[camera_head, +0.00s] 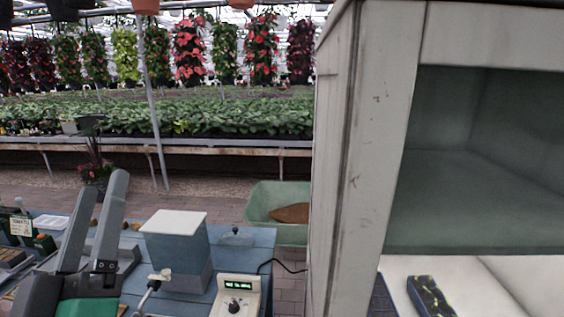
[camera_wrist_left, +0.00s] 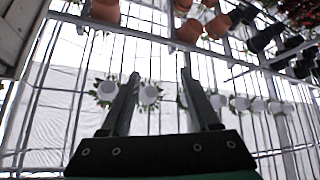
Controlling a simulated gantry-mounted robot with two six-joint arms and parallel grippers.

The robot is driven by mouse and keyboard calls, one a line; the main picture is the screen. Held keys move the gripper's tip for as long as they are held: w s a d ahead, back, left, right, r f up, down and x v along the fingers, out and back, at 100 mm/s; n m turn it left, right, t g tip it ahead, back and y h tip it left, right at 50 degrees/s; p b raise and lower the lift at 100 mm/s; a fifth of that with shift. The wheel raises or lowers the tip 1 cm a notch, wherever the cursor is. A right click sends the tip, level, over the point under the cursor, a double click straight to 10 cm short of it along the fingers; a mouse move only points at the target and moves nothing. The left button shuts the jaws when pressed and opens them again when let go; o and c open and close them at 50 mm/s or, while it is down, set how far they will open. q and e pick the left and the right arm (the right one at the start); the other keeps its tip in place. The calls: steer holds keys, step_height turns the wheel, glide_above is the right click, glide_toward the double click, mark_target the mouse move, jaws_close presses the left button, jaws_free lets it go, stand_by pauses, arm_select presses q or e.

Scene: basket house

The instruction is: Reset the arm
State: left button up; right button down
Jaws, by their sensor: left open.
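My left gripper (camera_head: 99,186) is at the lower left of the head view, its two grey fingers pointing up and apart. It also shows in the left wrist view (camera_wrist_left: 159,78), where the gap between its fingers is empty. That view faces up to the glasshouse roof and hanging pots, and no object touches the fingers. My right gripper is in neither view.
A blue-grey bench (camera_head: 262,240) carries a box with a white lid (camera_head: 175,222) and a cream device with a green display (camera_head: 236,297), close right of my left gripper. A tall grey cabinet (camera_head: 372,130) fills the right. A green tub (camera_head: 258,203) stands behind the bench.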

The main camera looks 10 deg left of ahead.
arm_select(q)
steer(key=s+d+r+m+t+h, duration=0.45)
steer(key=d+r+m+h, duration=0.45)
steer(key=m+h, duration=0.25)
step_height(320, 180, up, 37)
steer(key=p, duration=3.8)
steer(key=shift+s+a+r, duration=0.15)
steer(key=shift+s+r, duration=0.05)
steer(key=shift+s, duration=0.1)
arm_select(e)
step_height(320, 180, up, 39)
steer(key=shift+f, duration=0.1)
arm_select(q)
steer(key=shift+c, duration=0.3)
